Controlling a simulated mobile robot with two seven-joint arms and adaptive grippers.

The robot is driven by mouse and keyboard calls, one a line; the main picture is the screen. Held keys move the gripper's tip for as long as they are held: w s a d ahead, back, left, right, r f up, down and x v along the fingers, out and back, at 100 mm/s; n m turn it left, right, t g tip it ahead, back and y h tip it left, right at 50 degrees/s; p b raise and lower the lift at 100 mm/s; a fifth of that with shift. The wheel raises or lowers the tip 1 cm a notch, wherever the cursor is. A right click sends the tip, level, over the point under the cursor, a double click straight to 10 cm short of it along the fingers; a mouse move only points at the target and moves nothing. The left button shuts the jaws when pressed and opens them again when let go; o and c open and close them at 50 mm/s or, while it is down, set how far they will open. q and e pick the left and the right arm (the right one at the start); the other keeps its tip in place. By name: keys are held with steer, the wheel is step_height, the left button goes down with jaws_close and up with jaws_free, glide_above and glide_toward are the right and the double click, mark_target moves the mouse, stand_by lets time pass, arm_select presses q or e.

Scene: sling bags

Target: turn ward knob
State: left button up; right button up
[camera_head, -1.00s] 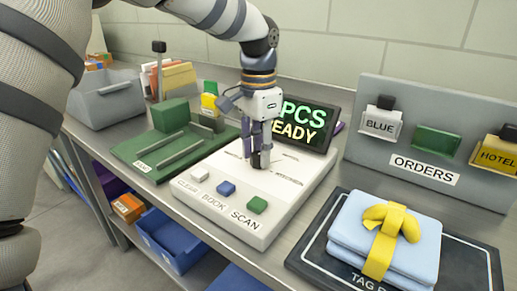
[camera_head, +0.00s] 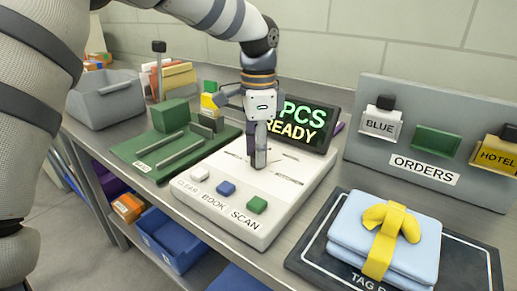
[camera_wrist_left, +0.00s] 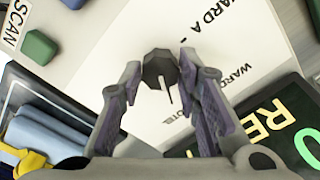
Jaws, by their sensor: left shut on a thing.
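The ward knob (camera_wrist_left: 160,72) is a dark faceted knob with a thin pointer line, on the white top of the console (camera_head: 290,187). In the left wrist view it sits between the two fingers of my left gripper (camera_wrist_left: 163,85), which is shut on it from above. In the head view my left gripper (camera_head: 257,160) points straight down at the console and hides most of the knob. Printed ward labels (camera_wrist_left: 235,70) show around the knob, partly covered by the fingers. My right gripper is not in view.
Clear, book and scan buttons (camera_head: 226,188) line the console's front. A screen (camera_head: 305,124) reading "PCS READY" stands behind. A green rack (camera_head: 165,150) is at left, folded blue cloths with a yellow band (camera_head: 385,240) at right, and an orders board (camera_head: 425,175) behind them.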

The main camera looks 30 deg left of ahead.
arm_select(q)
steer(key=shift+s+f, duration=0.1)
steer(key=shift+f, duration=0.1)
steer(key=o, duration=1.1)
steer(key=shift+o, duration=0.2)
steer(key=shift+r, duration=0.1)
step_height(320, 180, up, 12)
